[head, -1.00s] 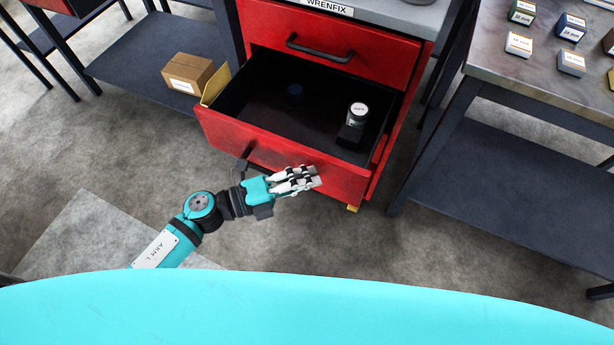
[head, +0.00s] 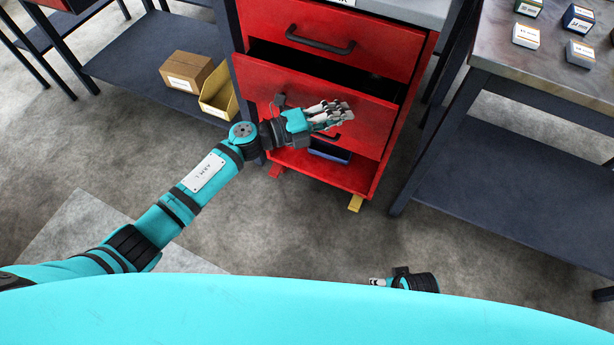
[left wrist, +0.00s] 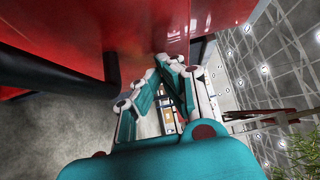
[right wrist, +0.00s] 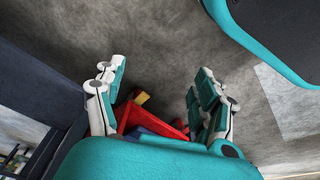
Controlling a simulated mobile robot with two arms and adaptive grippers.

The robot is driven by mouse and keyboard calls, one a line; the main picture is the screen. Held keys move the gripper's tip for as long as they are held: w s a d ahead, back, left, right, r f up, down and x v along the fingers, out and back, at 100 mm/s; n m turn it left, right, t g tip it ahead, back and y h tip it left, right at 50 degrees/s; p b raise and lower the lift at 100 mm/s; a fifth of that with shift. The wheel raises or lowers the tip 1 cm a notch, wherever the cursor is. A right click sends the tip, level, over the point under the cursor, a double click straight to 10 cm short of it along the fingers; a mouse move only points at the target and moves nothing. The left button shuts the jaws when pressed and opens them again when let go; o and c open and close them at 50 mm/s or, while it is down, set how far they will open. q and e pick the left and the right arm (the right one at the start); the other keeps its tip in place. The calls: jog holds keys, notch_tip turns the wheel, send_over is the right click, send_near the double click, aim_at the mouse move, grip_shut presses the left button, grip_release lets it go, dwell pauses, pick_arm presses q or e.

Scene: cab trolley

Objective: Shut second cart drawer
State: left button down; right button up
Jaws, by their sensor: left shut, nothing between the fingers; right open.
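The red cart (head: 413,75) stands ahead with its top drawer (head: 335,22) shut. Its second drawer (head: 265,95) is partly out; a narrow dark gap shows behind the top edge of its front. The drawer's contents are hidden. My left gripper (head: 335,112) is shut and empty, at the drawer front by its handle, which it partly covers. In the left wrist view its fingertips (left wrist: 178,62) are close to the red front (left wrist: 150,25); contact is unclear. My right gripper (right wrist: 158,75) is open and empty, low and away from the cart, which shows beyond its fingers.
A blue bin (head: 330,152) sits in the open bay under the drawer. A cardboard box (head: 186,72) and a yellow bin (head: 219,95) are on the left low shelf. A bench (head: 530,85) with small boxes stands right. The floor before the cart is clear.

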pick_arm(q)
jog(key=w+b, duration=0.1)
jog(key=w, duration=0.1)
jog(key=w+d+b, duration=0.1)
jog(key=w, duration=0.1)
jog(key=w+d+b, duration=0.1)
jog(key=w, duration=0.2)
jog(key=shift+d, duration=0.25)
jog(key=shift+w+r, duration=0.1)
jog(key=shift+w, duration=0.05)
pick_arm(e)
jog(key=w+v, duration=0.3)
jog(key=v, duration=1)
jog(key=shift+w+r+t, duration=0.3)
jog(key=shift+r+t, duration=0.1)
jog(key=shift+r, duration=0.25)
pick_arm(q)
jog(key=shift+a, duration=0.1)
